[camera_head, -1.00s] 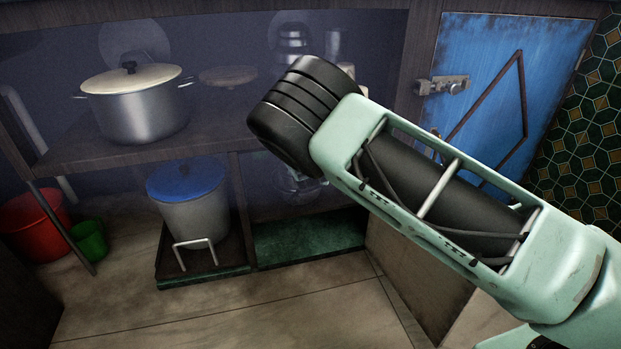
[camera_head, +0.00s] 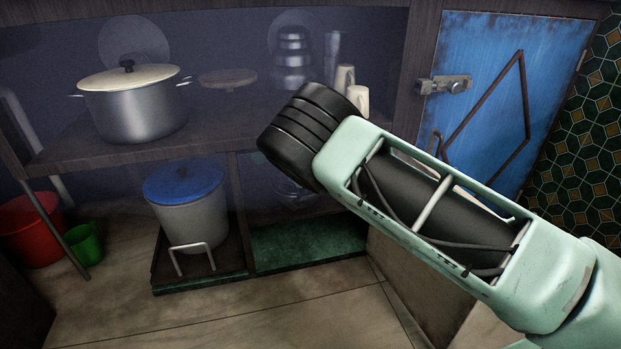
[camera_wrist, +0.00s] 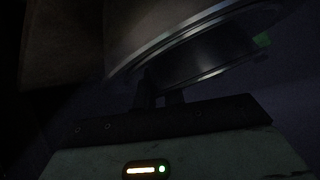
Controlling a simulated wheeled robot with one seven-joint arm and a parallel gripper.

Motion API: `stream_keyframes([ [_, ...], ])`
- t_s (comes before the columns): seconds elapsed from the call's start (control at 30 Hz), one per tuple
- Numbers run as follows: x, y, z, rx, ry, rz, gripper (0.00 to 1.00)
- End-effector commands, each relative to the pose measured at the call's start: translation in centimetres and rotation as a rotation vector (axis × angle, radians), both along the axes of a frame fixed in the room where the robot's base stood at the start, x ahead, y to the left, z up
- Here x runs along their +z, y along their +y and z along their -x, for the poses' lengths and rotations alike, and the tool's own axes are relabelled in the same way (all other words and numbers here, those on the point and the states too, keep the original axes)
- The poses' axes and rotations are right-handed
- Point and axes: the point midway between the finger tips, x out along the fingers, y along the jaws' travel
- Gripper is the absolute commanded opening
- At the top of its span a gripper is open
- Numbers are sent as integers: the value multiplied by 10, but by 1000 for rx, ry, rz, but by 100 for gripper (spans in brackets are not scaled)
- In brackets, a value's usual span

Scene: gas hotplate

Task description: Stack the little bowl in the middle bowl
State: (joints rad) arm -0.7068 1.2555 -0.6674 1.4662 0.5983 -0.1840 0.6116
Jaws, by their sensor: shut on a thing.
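In the wrist view my gripper (camera_wrist: 162,92) is shut on the rim of a dark, shiny metal bowl (camera_wrist: 208,58). The bowl is tilted in the picture, and its curved rim runs from the left up to the right. The view is very dark, and I cannot tell from it which bowl this is. A second bowl cannot be made out for sure. In the head view my arm hides the gripper and the held bowl. A shiny rounded thing (camera_head: 294,192) shows partly in the lower compartment, too dim to name.
On the shelf stand a large lidded pot (camera_head: 138,108), a round wooden stand (camera_head: 228,78), a stacked metal container (camera_head: 293,60) and pale cups (camera_head: 358,98). Below is a blue-lidded bin (camera_head: 187,205). Red (camera_head: 30,230) and green (camera_head: 86,243) buckets are at left. A blue door (camera_head: 490,90) is at right.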

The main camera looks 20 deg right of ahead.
Motion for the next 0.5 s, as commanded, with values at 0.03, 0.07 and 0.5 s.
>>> stream_keyframes([
  [0.03, 0, 0, 0, 0, -1, 0, 0],
  [0.07, 0, 0, 0, -1, -1, 0, 0],
  [0.5, 8, 0, 0, 0, -2, -1, 20],
])
